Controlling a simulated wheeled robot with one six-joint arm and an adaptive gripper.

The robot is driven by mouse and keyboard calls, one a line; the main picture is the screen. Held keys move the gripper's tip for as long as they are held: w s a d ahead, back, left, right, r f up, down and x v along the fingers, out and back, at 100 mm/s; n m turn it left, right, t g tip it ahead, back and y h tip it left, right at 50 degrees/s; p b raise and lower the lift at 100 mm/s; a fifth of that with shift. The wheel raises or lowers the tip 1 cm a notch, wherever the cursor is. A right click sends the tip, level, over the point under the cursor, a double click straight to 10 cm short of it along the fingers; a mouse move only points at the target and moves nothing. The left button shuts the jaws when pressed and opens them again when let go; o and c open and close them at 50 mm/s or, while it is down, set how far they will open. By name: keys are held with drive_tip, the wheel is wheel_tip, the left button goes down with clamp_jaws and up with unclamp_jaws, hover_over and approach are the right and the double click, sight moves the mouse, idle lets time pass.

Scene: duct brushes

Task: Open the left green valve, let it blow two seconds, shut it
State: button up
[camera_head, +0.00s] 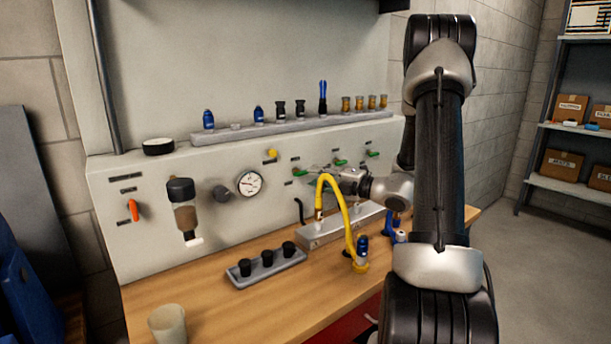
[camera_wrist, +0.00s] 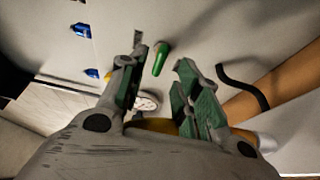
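The left green valve (camera_head: 300,172) is a small lever on the grey wall panel, right of the round gauge. Its green handle also shows in the wrist view (camera_wrist: 161,58), between and just beyond the fingertips, with a gap on both sides. My gripper (camera_wrist: 158,74) is open and empty, its green-padded fingers apart. In the head view my gripper (camera_head: 322,173) is close to the panel at this valve, partly behind the yellow hose. Two more green valves, a middle one (camera_head: 340,162) and a right one (camera_head: 373,154), sit further right.
A yellow hose (camera_head: 348,225) arches up from the bench in front of my gripper. A black hook-shaped tube (camera_wrist: 243,86) is close to the right finger. The pressure gauge (camera_head: 249,184) is left of the valve. A tray with black cups (camera_head: 266,268) stands on the wooden bench (camera_head: 230,312).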

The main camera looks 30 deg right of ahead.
sight(304, 174)
drive_tip(key=shift+x, duration=1.95)
clamp_jaws()
